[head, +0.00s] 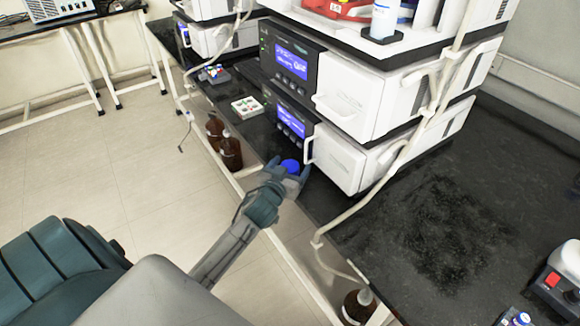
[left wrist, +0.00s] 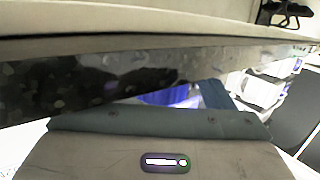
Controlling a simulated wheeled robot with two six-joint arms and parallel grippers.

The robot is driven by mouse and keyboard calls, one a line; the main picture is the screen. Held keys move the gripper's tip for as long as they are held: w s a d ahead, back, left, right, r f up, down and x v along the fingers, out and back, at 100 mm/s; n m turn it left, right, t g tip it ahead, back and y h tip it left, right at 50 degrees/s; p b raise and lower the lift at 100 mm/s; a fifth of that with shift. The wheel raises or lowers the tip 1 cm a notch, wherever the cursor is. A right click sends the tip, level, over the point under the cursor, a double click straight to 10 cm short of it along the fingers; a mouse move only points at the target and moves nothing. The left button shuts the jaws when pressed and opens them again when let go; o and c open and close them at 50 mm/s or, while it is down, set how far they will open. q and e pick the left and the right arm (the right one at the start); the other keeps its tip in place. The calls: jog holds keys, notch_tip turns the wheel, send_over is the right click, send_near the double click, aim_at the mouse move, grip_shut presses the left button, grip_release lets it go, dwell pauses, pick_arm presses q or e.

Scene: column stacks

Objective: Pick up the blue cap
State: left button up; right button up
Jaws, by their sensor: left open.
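The blue cap (head: 290,166) is a small round blue piece at the front edge of the black bench, in front of the lower white instrument. My left gripper (head: 287,170) is open, with its fingers at the cap, one on each side of it as far as I can tell. In the left wrist view a blue patch, likely the cap (left wrist: 170,96), shows behind the gripper body, mostly hidden. Whether the fingers touch the cap cannot be told. My right gripper is not in view.
Stacked white instruments (head: 345,100) with blue screens stand just behind the cap. A small white tray (head: 247,106) lies on the bench to the left. Brown bottles (head: 230,152) stand below the bench edge. The bench's right part (head: 450,215) is mostly clear.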

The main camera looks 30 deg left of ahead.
aim_at(288, 161)
pick_arm(q)
jog(key=c, duration=1.1)
jog(key=shift+o, duration=0.2)
